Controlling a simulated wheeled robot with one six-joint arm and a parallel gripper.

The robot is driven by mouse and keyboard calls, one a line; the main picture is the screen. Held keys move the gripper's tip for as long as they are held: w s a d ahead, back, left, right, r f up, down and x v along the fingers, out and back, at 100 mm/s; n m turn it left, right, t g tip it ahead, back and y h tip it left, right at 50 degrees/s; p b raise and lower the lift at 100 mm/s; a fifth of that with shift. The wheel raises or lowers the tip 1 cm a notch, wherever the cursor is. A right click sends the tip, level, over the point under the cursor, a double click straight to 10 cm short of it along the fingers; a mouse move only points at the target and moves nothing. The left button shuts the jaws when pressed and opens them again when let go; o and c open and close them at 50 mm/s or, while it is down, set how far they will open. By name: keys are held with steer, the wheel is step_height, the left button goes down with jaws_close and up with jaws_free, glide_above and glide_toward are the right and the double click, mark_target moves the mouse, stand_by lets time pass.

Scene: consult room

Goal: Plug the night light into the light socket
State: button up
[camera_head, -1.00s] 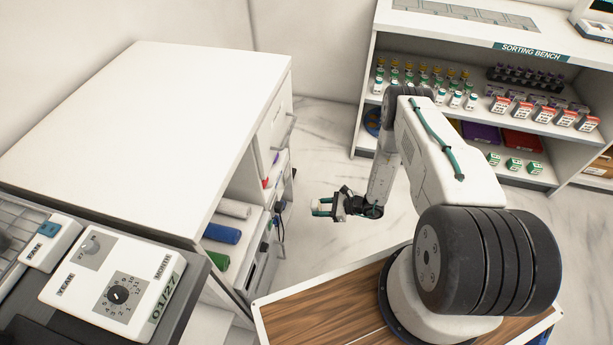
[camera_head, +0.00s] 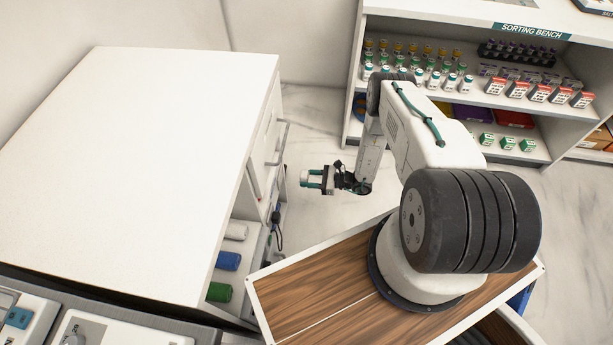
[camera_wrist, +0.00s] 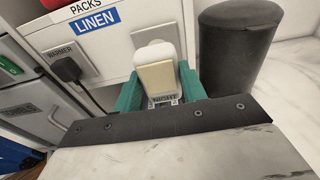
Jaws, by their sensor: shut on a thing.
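My gripper (camera_head: 318,181) is shut on the night light (camera_wrist: 156,75), a small white and cream block marked NIGHT. In the wrist view its teal fingers (camera_wrist: 160,92) stand on either side of it. In the head view the night light (camera_head: 308,177) shows as a pale block beside the white cabinet's right side. A pale plate (camera_wrist: 147,36) shows behind the night light in the wrist view, on the cabinet face. It may be the light socket; its holes are hidden, and I cannot tell the gap.
A black plug (camera_wrist: 66,69) sits in a plate marked WARMER, left of the night light. A dark bin (camera_wrist: 240,50) stands close on the right. The white cabinet (camera_head: 150,150) holds rolls on a shelf (camera_head: 262,250). The sorting bench (camera_head: 470,28) stands at the back right.

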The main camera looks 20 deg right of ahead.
mark_target(281, 176)
steer(key=x, duration=0.6)
steer(key=shift+a+r, duration=0.2)
steer(key=shift+r, duration=0.15)
steer(key=shift+r, duration=0.15)
stand_by(1.9)
steer(key=shift+w+a, duration=0.25)
steer(key=shift+a, duration=0.2)
steer(key=o, duration=1.1)
steer(key=v, duration=0.7)
steer(key=shift+s+d, duration=0.15)
steer(key=shift+d, duration=0.2)
